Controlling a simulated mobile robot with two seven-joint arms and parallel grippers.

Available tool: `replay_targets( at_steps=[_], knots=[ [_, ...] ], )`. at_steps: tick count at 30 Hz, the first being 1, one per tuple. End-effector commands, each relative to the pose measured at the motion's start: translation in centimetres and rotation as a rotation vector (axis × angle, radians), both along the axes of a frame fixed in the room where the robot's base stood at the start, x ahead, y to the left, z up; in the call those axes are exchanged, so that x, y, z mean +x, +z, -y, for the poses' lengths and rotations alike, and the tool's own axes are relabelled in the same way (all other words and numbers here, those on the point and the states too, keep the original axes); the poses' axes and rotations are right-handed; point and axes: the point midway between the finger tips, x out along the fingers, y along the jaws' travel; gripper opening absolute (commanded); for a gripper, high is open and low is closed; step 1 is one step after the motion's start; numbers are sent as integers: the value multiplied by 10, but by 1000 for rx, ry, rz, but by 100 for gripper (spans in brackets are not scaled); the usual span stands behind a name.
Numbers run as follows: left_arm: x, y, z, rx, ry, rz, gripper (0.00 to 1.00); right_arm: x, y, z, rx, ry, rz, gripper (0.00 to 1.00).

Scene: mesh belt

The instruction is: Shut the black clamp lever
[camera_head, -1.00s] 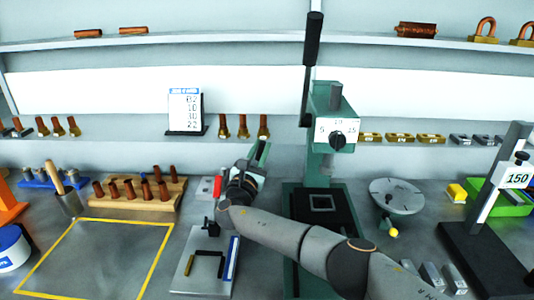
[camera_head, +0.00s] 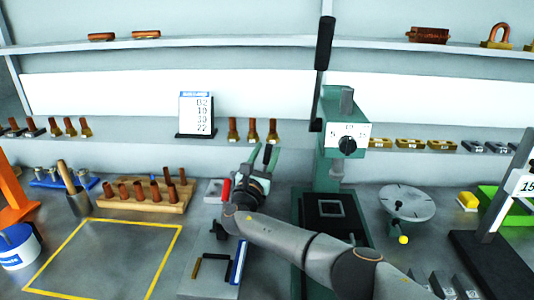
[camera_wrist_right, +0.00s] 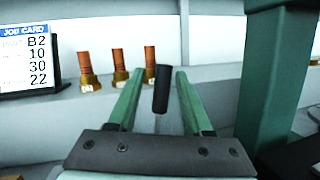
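A black clamp lever (camera_wrist_right: 161,88), a short black cylindrical handle on a thin pale stem, stands nearly upright in the right wrist view. It is between the two green fingers of my right gripper (camera_wrist_right: 158,92), which are open with a gap on each side of it. In the head view my right gripper (camera_head: 263,156) is behind the grey fixture plate, left of the green press; the lever is small and hard to make out there. A red handle (camera_head: 226,189) shows just left of the gripper. The clamp's base is hidden by my wrist. My left gripper is not in view.
The green press (camera_head: 345,105) with its long black lever (camera_head: 323,50) stands close on the right. A job card (camera_head: 196,114) and several copper-topped pieces (camera_head: 252,130) stand behind. A grey plate with black parts (camera_head: 212,268) lies in front. The yellow-outlined area (camera_head: 105,255) is empty.

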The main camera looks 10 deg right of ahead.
Motion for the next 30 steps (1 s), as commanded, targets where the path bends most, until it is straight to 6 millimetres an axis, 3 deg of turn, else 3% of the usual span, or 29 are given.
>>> replay_targets(
  at_steps=[9,16,30],
  knots=[
    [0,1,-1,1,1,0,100,0,4,1,2,-3,3,53],
    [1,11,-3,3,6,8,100,-1,37,1,4,0,2,53],
    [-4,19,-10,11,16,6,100,-40,81,-8,4,2,2,53]
  ],
)
